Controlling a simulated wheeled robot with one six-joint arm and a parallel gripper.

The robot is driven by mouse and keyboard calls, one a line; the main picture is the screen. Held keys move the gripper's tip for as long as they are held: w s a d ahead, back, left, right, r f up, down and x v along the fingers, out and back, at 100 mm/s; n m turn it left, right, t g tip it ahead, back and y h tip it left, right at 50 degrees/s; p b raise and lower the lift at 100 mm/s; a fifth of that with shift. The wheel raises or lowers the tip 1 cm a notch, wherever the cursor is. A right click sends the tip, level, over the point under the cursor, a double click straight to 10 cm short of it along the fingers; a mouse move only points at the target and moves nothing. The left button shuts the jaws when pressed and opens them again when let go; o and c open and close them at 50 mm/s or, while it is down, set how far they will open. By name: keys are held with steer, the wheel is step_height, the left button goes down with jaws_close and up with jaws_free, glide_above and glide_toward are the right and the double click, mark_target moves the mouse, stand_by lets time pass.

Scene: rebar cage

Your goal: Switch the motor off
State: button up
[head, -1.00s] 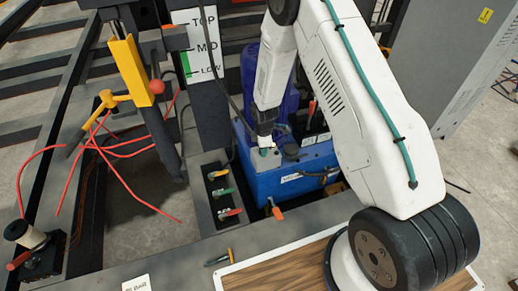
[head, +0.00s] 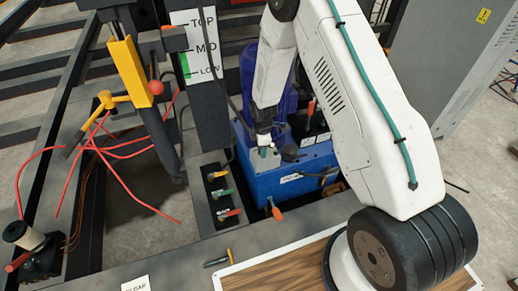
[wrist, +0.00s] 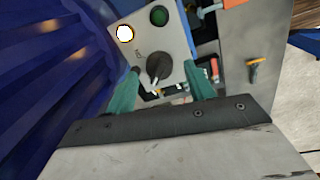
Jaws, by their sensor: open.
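A grey control box (wrist: 155,45) carries a black rotary knob (wrist: 159,66), a lit white lamp (wrist: 125,33) and a green button (wrist: 159,16). The knob's white mark points to the lower left in the wrist view. My gripper (wrist: 162,72) is open, its teal fingers on either side of the knob. Whether they touch it I cannot tell. In the head view my gripper (head: 264,152) points down at the box on top of the blue power unit (head: 285,186), hiding the knob. The blue ribbed motor (wrist: 50,60) is close at the left of the wrist view.
A valve block (head: 220,198) with coloured levers stands left of the power unit. An orange-handled lever (head: 277,213) sticks out in front. A yellow tool (head: 124,62) and red wires (head: 105,150) are at the left. A wooden board (head: 275,268) lies in front.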

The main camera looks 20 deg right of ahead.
steer(key=r, duration=0.6)
steer(key=shift+s+r, duration=0.2)
steer(key=shift+r, duration=0.1)
steer(key=shift+s+m, duration=0.15)
steer(key=shift+m, duration=0.25)
steer(key=s+d+r+m, duration=0.1)
steer(key=s+r+m, duration=1.4)
steer(key=s+r, duration=2)
steer(key=shift+s+d+r, duration=0.15)
steer(key=shift+s+r, duration=0.25)
steer(key=shift+r, duration=1.65)
